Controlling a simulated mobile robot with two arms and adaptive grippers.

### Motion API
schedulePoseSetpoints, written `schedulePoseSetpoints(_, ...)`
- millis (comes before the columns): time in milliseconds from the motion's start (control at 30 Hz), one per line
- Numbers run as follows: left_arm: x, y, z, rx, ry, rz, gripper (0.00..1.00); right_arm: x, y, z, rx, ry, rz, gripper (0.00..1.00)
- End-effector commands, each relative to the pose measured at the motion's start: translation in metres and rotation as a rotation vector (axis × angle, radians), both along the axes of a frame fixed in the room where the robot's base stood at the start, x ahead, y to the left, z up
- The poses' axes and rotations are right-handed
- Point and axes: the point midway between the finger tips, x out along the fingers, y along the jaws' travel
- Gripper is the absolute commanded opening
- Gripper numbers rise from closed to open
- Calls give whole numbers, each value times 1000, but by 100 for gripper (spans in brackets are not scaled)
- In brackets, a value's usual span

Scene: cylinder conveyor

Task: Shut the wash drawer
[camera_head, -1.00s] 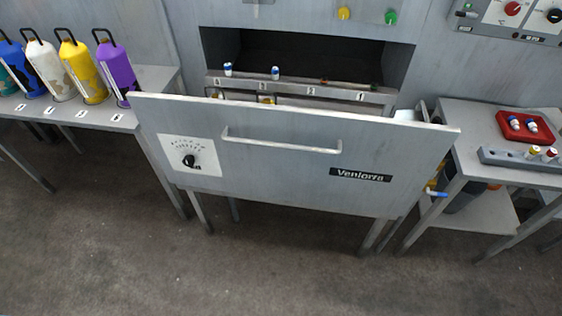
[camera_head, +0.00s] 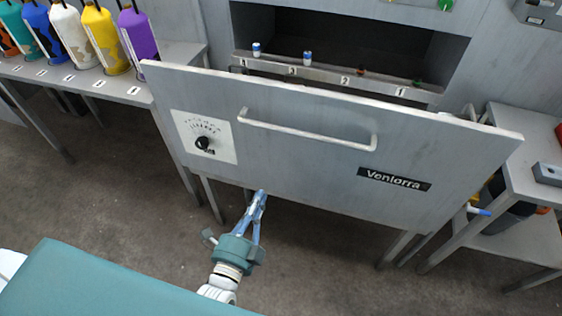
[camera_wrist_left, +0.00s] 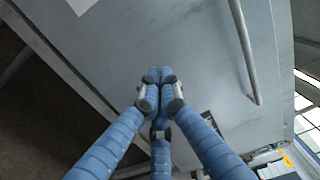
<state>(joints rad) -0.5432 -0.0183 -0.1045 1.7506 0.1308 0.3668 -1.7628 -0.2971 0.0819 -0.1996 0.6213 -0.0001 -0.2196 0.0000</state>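The wash drawer's wide grey front (camera_head: 320,145) stands pulled out from the dark opening in the machine. My left gripper (camera_head: 261,195) is at the lower left edge of the front, below the handle. In the left wrist view the blue fingers (camera_wrist_left: 160,76) meet at their tips and hold nothing. The front (camera_wrist_left: 180,30) and its handle (camera_wrist_left: 245,50) fill much of that view. I cannot tell whether the fingertips touch the front. My right gripper is not in view.
A numbered rail (camera_head: 330,76) with small vials stands behind the drawer front. A bench (camera_head: 125,88) with several coloured bottles is at the left. A side table (camera_head: 512,185) stands at the right. The floor in front is clear.

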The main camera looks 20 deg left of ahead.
Motion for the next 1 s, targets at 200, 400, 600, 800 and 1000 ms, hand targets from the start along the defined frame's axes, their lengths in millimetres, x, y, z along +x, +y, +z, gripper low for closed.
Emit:
schedulePoseSetpoints(200,31,-1,3,2,-4,-1,0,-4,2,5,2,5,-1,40)
schedulePoseSetpoints(400,75,-3,3,1,-3,-1,0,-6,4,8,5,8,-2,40)
schedulePoseSetpoints(600,113,-4,2,1,-1,-1,0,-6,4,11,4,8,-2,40)
schedulePoseSetpoints(800,134,-5,1,2,0,-2,0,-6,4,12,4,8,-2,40)
schedulePoseSetpoints(1000,138,-5,0,0,1,-1,0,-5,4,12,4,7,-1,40)
